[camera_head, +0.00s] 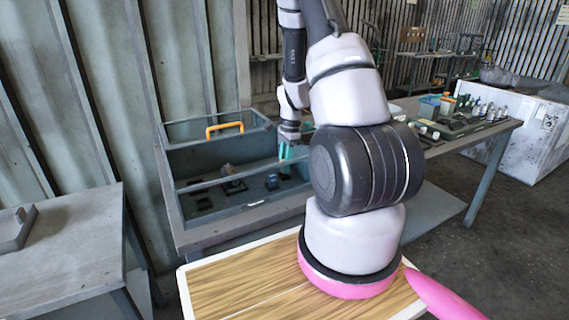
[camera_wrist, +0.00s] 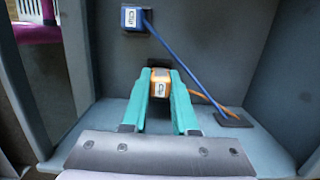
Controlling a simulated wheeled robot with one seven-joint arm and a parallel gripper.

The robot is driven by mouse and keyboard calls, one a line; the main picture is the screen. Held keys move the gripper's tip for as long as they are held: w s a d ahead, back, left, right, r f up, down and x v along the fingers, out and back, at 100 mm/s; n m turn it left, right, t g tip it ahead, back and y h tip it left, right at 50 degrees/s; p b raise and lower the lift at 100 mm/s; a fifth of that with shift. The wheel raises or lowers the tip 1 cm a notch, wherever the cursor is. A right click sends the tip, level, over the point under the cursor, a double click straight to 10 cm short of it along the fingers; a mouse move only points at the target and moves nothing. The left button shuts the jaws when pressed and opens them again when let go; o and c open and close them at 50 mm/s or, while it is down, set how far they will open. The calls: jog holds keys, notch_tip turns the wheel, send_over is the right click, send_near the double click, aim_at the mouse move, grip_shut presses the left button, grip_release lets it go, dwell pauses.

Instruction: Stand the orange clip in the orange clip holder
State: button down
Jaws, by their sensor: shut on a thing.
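My gripper (camera_head: 291,152) has teal fingers and reaches down into the right part of the grey housing (camera_head: 190,172) in the head view. In the wrist view my gripper (camera_wrist: 161,88) is shut on the orange clip (camera_wrist: 160,90), which carries a small pale label and sits between the fingertips. An orange cable runs from behind the right finger to a dark pad (camera_wrist: 233,119) on the housing floor. Part of the clip is hidden by the fingers. I cannot make out which fitting is the orange clip holder; a dark patch shows just beyond the clip.
A blue clip (camera_wrist: 132,18) with a blue cable (camera_wrist: 185,70) stands farther back in the housing. Housing walls rise close on both sides of my gripper. Several dark fittings (camera_head: 234,185) lie on the housing floor.

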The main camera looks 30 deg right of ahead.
jog(key=shift+s+f, duration=0.15)
jog(key=shift+f, duration=0.1)
dwell(0.9)
jog(key=shift+r, duration=0.1)
jog(key=shift+r, duration=2.45)
